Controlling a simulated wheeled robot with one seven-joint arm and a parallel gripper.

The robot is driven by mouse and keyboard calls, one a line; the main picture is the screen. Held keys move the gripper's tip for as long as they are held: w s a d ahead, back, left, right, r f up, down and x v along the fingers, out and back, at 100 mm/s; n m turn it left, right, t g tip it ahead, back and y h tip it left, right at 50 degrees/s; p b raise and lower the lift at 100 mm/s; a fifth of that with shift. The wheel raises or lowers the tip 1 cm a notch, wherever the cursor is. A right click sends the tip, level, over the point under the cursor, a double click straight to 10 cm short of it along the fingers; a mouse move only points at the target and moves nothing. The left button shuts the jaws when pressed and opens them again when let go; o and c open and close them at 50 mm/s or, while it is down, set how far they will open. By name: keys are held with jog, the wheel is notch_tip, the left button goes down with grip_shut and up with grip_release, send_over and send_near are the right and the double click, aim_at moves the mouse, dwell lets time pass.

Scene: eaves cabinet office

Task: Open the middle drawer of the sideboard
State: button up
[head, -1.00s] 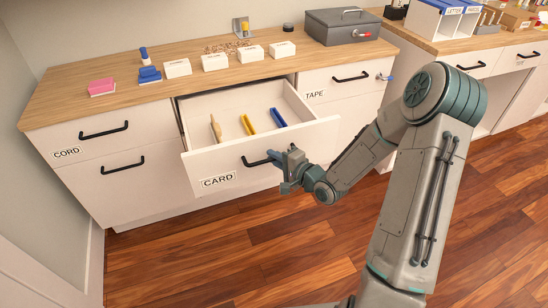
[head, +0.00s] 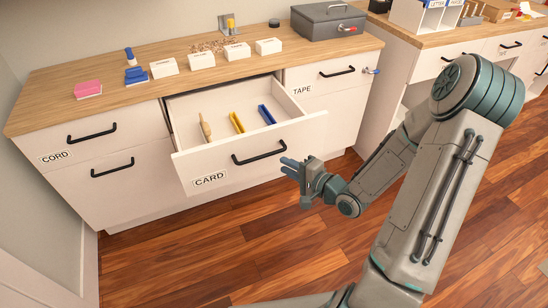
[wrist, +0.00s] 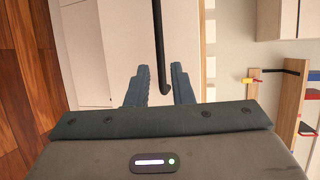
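The sideboard (head: 95,205) stands against the wall with a wooden top. Its middle drawer (head: 240,163), labelled CARD, is pulled out and its inside shows. In it lie a wooden-coloured tool, a yellow item and a blue item. The black bar handle (head: 259,153) is on the drawer front. My gripper (head: 290,167) is just right of the handle and off it, with nothing between the fingers. In the wrist view my gripper (wrist: 160,88) shows two fingers spread apart, with the handle's end (wrist: 162,70) beyond and between their tips.
The CORD drawer (head: 60,148) at left and the TAPE drawer (head: 310,86) at right are closed. A grey cash box (head: 327,22), white card boxes (head: 201,60) and pink notes (head: 88,89) stand on top. The wooden floor (head: 260,240) in front is clear.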

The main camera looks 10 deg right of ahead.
jog(key=shift+v, duration=2)
jog(key=shift+p, duration=0.3)
jog(key=s+d+r+n+g+h+p, duration=0.2)
jog(key=d+r+n+g+h+p, duration=0.4)
jog(key=r+h+p, duration=0.6)
jog(key=s+a+r+n+g+y+p, duration=0.1)
jog(key=s+a+r+n, duration=0.1)
jog(key=s+r, duration=0.5)
jog(key=s+a+r+n+g+y, duration=0.1)
jog(key=s+a+r, duration=0.3)
jog(key=s+r, duration=0.4)
jog(key=shift+r+n+g+p, duration=0.4)
jog(key=shift+r+n+g, duration=0.35)
jog(key=shift+n, duration=0.15)
jog(key=shift+d, duration=0.15)
